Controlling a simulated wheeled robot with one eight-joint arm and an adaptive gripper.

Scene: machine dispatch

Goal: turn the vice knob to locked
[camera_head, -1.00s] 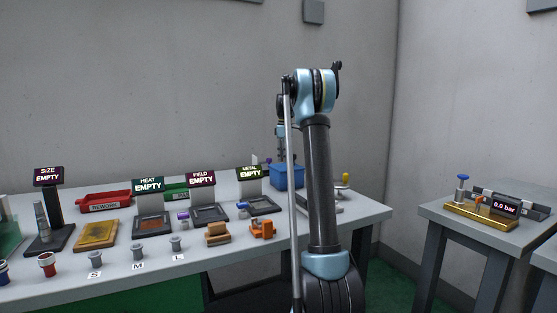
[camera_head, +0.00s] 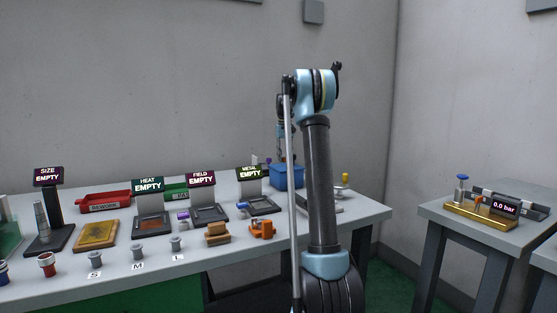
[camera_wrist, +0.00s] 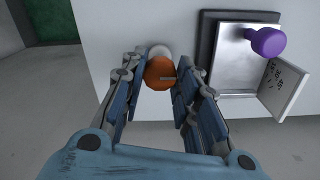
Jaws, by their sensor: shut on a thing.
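In the wrist view an orange round knob (camera_wrist: 159,73) with a short grey mark sits between the fingers of my gripper (camera_wrist: 161,87). The gripper is shut on it. A pale rounded part shows just behind the knob, over a light grey surface. What the knob is fixed to is mostly hidden, and which way it points as locked or unlocked cannot be read. In the head view my arm hides part of the bench, and my fingertips do not show clearly.
In the wrist view a purple knob (camera_wrist: 267,41) stands over a metal plate (camera_wrist: 235,70), with a white lettered card (camera_wrist: 284,88) beside it. In the head view a blue bin (camera_head: 286,177) stands near my forearm, and an orange fixture (camera_head: 262,229) sits at the bench front.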

